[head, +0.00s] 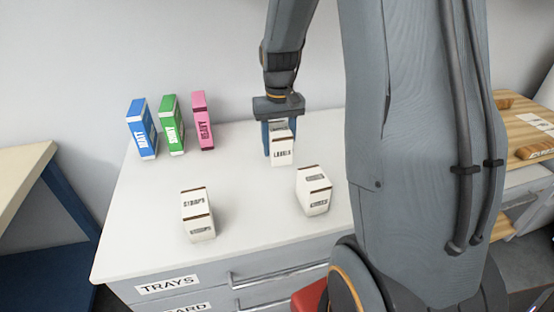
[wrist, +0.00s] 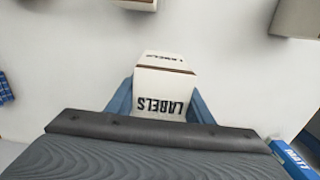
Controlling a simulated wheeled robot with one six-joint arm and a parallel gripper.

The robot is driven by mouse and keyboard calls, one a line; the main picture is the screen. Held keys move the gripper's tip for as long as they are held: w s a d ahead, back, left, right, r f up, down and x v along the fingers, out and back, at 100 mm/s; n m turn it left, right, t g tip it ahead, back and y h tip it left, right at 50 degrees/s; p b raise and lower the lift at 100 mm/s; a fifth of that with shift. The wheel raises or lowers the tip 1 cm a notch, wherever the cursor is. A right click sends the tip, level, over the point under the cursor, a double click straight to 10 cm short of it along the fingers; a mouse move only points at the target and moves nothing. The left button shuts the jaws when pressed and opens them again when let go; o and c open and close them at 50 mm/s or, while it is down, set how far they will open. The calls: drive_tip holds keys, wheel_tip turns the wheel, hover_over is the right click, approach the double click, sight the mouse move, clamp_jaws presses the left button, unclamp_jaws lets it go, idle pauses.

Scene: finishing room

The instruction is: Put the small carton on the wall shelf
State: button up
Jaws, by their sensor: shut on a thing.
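My gripper (head: 280,139) is shut on a small white carton (head: 282,154) marked LABELS, at the back middle of the white counter. In the wrist view the same carton (wrist: 163,85) sits between the two blue fingers. I cannot tell whether its base touches the counter. Two similar white cartons stand nearer the front: one marked STAMPS (head: 197,213) at the left, and another (head: 314,190) at the right whose print is too small to read. The wall shelf is not in view.
Blue (head: 142,128), green (head: 172,125) and pink (head: 202,120) boxes stand upright at the counter's back left. The white counter (head: 140,230) has drawers below, one marked TRAYS. A wooden surface (head: 520,125) is at the right. The counter's front left is clear.

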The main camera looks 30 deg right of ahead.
drive_tip(key=shift+f+p, duration=0.35)
drive_tip(key=shift+f, duration=2.65)
drive_tip(key=shift+f, duration=0.15)
drive_tip(key=o, duration=1.2)
